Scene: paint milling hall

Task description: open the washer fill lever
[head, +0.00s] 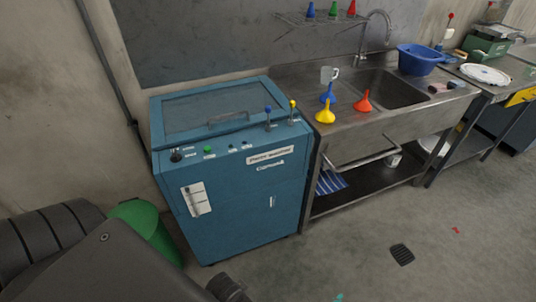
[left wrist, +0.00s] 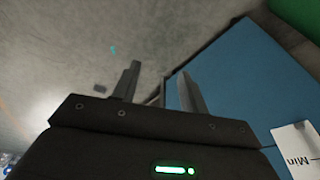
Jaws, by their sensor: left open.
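The washer (head: 235,205) is a blue cabinet with a framed lid (head: 215,105) and handle on top. Two levers stand upright on its right top edge: one with a blue knob (head: 267,110) and one with a yellow knob (head: 292,104). Their labels are too small to read, so I cannot tell which is the fill lever. In the left wrist view my left gripper (left wrist: 160,75) is open and empty, with the washer's blue side (left wrist: 240,80) beyond its fingers. The levers are out of that view. My right gripper is not in view.
A steel sink bench (head: 340,140) stands right of the washer, holding yellow (head: 325,116), blue (head: 328,97) and red funnels (head: 363,104), a mug (head: 327,76) and a blue basin (head: 418,60). A green bin (head: 150,228) is at the washer's left. The floor in front is mostly clear.

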